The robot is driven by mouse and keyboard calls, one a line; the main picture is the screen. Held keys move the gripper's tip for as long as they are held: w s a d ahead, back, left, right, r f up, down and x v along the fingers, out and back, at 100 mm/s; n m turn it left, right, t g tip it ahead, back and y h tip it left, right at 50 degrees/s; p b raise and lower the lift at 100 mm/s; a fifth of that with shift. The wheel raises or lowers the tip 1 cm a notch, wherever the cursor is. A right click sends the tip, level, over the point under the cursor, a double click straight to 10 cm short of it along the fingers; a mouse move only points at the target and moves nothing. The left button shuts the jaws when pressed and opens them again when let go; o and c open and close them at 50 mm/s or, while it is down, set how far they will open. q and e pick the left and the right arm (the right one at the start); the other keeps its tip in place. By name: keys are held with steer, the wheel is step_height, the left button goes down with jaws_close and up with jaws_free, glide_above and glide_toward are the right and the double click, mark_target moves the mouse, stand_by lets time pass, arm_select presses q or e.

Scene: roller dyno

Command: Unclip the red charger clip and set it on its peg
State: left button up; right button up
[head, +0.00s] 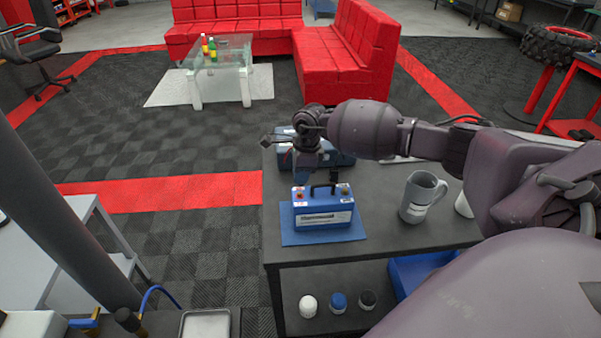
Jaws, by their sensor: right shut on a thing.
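A blue and white battery (323,214) with a black carry handle stands upright on a blue mat (288,238) on a dark table. Small red parts show on its top at the left and right; I cannot tell whether either is the charger clip. My right gripper (304,167) is above and slightly behind the battery's left side, pointing down. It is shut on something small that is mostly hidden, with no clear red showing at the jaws. The peg cannot be made out. My left gripper is not in view.
A blue case (343,159) stands behind the battery, partly hidden by my right arm. A grey mug (417,197) stands to the right. Several small round items, including a white one (308,306), lie on the lower shelf. Bare tabletop (385,235) lies between mat and mug.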

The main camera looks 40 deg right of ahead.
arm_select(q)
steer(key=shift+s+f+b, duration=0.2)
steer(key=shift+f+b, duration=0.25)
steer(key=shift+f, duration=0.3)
arm_select(e)
steer(key=shift+f, duration=0.75)
stand_by(0.5)
stand_by(0.6)
steer(key=o, duration=1)
steer(key=r, duration=0.4)
steer(key=shift+s+d+r+p, duration=0.1)
steer(key=shift+d+r+p, duration=0.15)
steer(key=shift+d+p, duration=0.1)
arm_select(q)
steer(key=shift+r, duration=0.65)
arm_select(e)
steer(key=r, duration=0.6)
steer(key=shift+s+d+r, duration=0.15)
steer(key=shift+s+d, duration=0.15)
steer(key=shift+d, duration=0.05)
